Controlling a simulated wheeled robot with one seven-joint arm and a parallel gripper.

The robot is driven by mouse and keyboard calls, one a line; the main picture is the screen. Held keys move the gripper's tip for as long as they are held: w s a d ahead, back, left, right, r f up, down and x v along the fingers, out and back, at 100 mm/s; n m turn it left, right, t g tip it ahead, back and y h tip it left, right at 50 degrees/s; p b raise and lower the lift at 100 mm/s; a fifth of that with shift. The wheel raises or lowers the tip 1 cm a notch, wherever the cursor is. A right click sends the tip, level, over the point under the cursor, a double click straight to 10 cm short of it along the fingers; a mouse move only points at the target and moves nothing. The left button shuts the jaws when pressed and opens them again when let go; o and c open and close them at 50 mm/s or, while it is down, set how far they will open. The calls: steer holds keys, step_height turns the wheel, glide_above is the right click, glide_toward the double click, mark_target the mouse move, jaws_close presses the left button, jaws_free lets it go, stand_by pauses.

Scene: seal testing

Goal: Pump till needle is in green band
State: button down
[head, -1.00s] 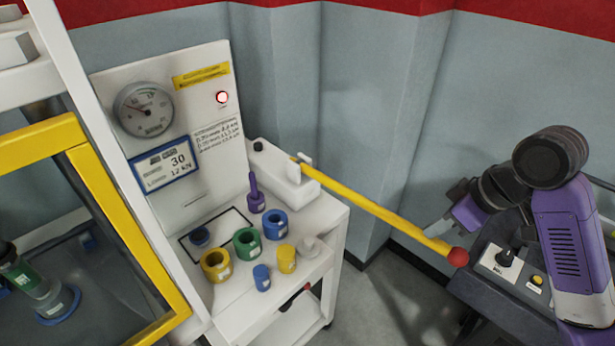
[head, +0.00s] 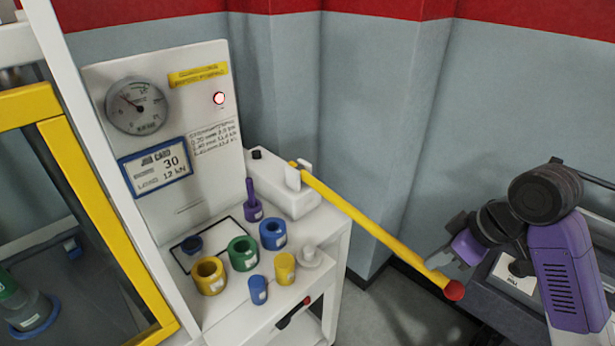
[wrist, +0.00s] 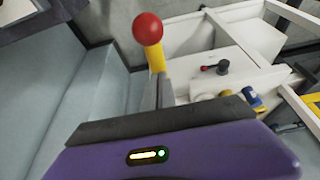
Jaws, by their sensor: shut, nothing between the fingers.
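The round pressure gauge (head: 138,105) is on the white panel at the left of the head view. Its dark needle points to the upper left; the green band is too small to make out clearly. The yellow pump lever (head: 370,228) slopes down to the right from the white pump body (head: 282,195) and ends in a red knob (head: 454,291). My gripper (head: 450,264) is shut and empty, over the lever just short of the knob, seemingly touching it. In the wrist view the knob (wrist: 147,28) shows just beyond my shut fingers (wrist: 159,92).
A white bench (head: 225,305) holds yellow, green and blue rings and a purple peg (head: 252,200). A job card (head: 157,168) and a red lamp (head: 219,98) are on the panel. A yellow-framed guard (head: 105,222) stands left. A grey console (head: 500,300) lies behind my arm.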

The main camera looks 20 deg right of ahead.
steer(key=shift+f, duration=0.4)
step_height(320, 180, up, 14)
steer(key=p, duration=1)
steer(key=shift+w+a+f, duration=0.15)
steer(key=shift+w+f, duration=0.1)
steer(key=shift+f, duration=0.1)
steer(key=shift+f+b, duration=0.9)
steer(key=shift+f, duration=0.35)
